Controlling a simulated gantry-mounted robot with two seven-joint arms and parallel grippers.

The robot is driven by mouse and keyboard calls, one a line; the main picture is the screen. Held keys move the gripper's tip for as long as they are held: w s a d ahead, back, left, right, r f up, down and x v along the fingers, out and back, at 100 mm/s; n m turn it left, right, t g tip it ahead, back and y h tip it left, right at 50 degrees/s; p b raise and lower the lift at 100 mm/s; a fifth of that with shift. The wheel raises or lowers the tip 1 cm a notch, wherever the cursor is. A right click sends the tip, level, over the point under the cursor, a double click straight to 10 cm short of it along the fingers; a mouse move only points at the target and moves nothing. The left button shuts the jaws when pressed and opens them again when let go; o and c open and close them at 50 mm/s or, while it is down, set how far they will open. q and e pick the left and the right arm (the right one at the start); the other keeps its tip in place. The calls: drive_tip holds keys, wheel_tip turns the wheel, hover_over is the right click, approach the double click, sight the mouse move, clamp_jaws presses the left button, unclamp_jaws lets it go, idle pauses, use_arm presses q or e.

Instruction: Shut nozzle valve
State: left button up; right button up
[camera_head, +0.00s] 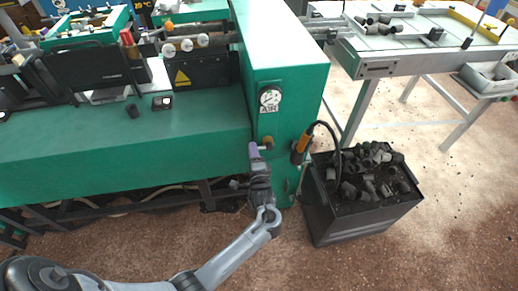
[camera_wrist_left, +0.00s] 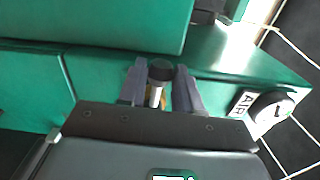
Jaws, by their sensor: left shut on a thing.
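The nozzle valve (camera_head: 267,143), a small brass-coloured fitting, sits on the front of the green machine's end column, below the air gauge. My left gripper (camera_head: 254,150) reaches up to it from below. In the left wrist view the valve (camera_wrist_left: 160,72) shows as a dark round knob on a pale stem, between the two grey fingers of my left gripper (camera_wrist_left: 161,82). The fingers are shut on it. The fingers partly hide the valve body in both views. My right gripper is in neither view.
The air gauge (camera_head: 270,98) is above the valve; it also shows in the left wrist view (camera_wrist_left: 270,112). An orange air nozzle (camera_head: 301,146) with a black hose hangs to the right. A black bin (camera_head: 340,226) of dark plugs stands on the floor at right.

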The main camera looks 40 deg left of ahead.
use_arm(q)
drive_tip(key=shift+w+d+r+m+p, duration=0.1)
drive_tip(key=shift+r+m+p, duration=0.65)
drive_tip(key=shift+m+p, duration=0.95)
drive_tip(key=shift+n+p, duration=0.35)
drive_tip(key=shift+n, duration=0.05)
drive_tip(key=shift+r, duration=0.1)
drive_tip(key=shift+w+d+r+m+p, duration=0.15)
drive_tip(key=shift+r+m+p, duration=0.2)
drive_tip(key=shift+m+p, duration=0.6)
drive_tip(key=shift+w+d+r+m+p, duration=0.1)
drive_tip(key=shift+r+m+p, duration=0.25)
drive_tip(key=shift+m+p, duration=0.55)
drive_tip(key=shift+n, duration=0.25)
drive_tip(key=shift+p, duration=0.35)
